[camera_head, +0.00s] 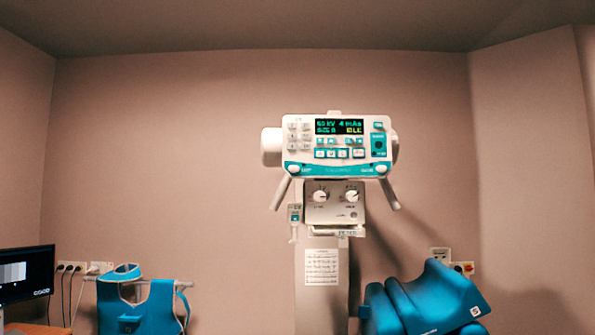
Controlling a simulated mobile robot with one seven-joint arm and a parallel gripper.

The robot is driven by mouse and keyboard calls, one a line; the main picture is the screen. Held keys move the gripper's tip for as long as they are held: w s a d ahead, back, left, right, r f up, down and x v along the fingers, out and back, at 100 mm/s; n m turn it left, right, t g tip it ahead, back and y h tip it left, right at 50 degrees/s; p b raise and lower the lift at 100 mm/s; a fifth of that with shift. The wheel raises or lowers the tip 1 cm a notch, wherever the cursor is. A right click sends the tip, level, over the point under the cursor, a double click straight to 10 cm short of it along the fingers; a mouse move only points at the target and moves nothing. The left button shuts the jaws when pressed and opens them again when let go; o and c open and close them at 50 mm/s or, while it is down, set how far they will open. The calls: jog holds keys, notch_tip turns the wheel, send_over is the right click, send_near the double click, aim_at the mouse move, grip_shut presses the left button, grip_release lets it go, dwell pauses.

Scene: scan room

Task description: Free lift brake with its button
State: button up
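The X-ray unit (337,152) stands upright in the middle of the head view, facing me. Its white and teal control panel has a lit display (339,127) with green text reading about 63 kV and 4 mAs. Rows of small white and teal buttons (338,153) sit below the display, with more at the left and right. I cannot tell which button is for the lift brake; the labels are too small. Two grey handles, left (281,192) and right (388,190), slant down from the panel. A box with two knobs (336,201) sits below it. My gripper is not in view.
A small white and teal device (294,222) is at the left of the column (321,300). A teal apron (150,308) hangs on a rail at lower left, beside a monitor (26,275). Teal padded furniture (425,302) stands at lower right. Wall sockets (441,255) are behind it.

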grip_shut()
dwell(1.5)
